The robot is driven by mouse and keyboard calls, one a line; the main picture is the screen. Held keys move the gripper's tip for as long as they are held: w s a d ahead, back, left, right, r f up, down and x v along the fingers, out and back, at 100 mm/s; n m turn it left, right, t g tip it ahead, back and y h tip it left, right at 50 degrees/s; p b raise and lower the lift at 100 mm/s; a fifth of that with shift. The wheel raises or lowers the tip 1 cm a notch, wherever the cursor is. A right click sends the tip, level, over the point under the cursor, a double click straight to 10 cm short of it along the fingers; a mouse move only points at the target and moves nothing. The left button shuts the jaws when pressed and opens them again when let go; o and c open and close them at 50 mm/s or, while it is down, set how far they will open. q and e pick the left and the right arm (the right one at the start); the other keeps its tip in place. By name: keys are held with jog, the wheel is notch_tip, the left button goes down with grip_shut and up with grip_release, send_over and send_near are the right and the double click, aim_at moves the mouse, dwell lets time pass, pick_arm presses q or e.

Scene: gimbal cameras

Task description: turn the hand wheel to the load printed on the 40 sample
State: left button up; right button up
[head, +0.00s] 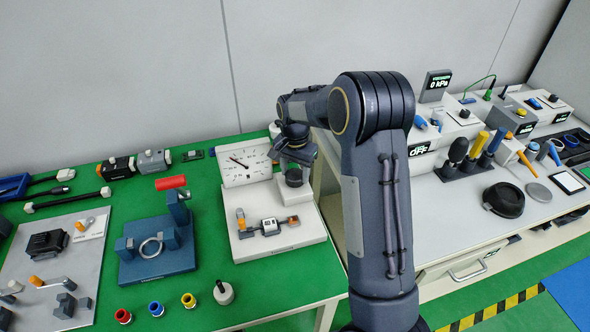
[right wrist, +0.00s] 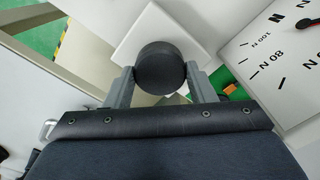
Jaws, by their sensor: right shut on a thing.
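The hand wheel (right wrist: 160,66) is a round dark knob on a white block, between the two fingers of my right gripper (right wrist: 161,86) in the right wrist view. In the head view the wheel (head: 294,178) shows below the gripper (head: 297,158), which is shut on it from above. The white dial (head: 250,170) stands to the left, its needle slanting up-left; the reading is too small to tell. The right wrist view shows part of the dial (right wrist: 277,62) with 80 N and 100 N marks. A small sample (head: 269,225) with a white middle lies on the white base; its print is unreadable.
A blue fixture (head: 157,262) with a metal ring and a red cylinder (head: 171,183) stand left of the white base (head: 306,231). My right arm hides the gap between tables.

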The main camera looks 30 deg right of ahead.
aim_at(295, 174)
jog(key=shift+m, duration=0.7)
jog(key=o, duration=1)
notch_tip(295, 174, up, 8)
jog(key=shift+f, duration=0.1)
